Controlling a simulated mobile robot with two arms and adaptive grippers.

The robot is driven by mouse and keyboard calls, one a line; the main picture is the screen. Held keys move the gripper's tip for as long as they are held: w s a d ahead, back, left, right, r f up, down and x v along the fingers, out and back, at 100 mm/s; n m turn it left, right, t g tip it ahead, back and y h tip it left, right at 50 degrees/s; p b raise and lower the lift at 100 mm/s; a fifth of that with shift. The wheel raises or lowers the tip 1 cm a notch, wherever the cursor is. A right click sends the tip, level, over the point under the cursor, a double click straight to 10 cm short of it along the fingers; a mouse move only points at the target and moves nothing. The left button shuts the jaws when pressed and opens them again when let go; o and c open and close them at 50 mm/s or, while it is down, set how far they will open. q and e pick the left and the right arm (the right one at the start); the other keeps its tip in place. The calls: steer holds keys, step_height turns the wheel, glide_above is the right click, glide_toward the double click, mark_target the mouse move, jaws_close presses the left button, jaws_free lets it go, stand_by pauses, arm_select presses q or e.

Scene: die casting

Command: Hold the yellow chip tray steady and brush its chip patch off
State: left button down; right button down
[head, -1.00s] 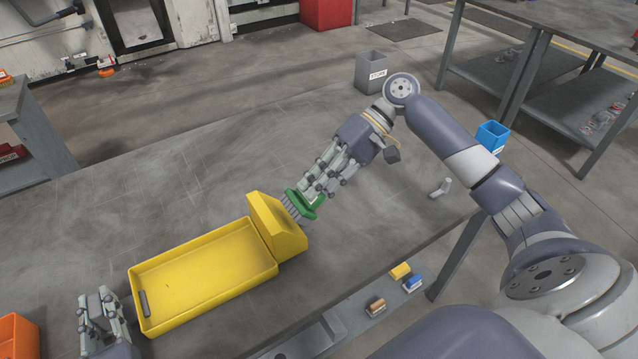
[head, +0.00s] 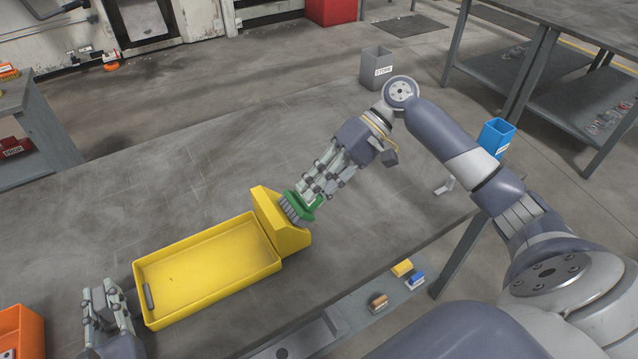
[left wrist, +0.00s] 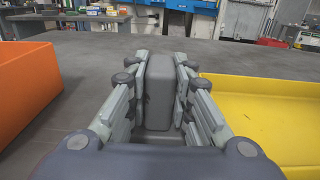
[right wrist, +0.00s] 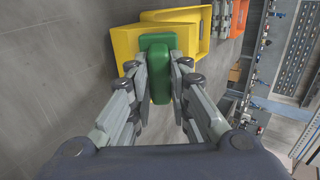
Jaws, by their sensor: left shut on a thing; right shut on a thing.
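The yellow chip tray (head: 215,289) lies on the grey table, with a raised yellow block-shaped part (head: 285,236) at its right end. A few tiny dark specks show on its floor; I cannot make out a clear chip patch. A short grey bar (head: 147,297) is at its left end. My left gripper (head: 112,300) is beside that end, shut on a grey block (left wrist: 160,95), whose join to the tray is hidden. My right gripper (head: 310,190) is shut on the green brush (right wrist: 158,65). Its grey bristles (head: 290,211) are at the raised part; contact is unclear.
An orange bin (head: 22,330) stands at the table's front left. A grey bin (head: 376,66) and a blue bin (head: 496,137) stand beyond the table at the right. Small coloured blocks (head: 402,268) lie on a lower shelf in front. The table behind the tray is clear.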

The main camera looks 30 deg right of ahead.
mark_target(293, 191)
steer(key=shift+a+f, duration=0.15)
steer(key=shift+w, duration=1.8)
steer(key=shift+s+a+f, duration=0.1)
steer(key=shift+s+f, duration=0.05)
steer(key=shift+s, duration=0.85)
steer(key=shift+s+a+f, duration=0.1)
steer(key=shift+s, duration=0.85)
steer(key=v, duration=0.6)
steer(key=shift+r, duration=0.15)
steer(key=shift+w+d+r, duration=0.1)
steer(key=shift+w+d, duration=0.05)
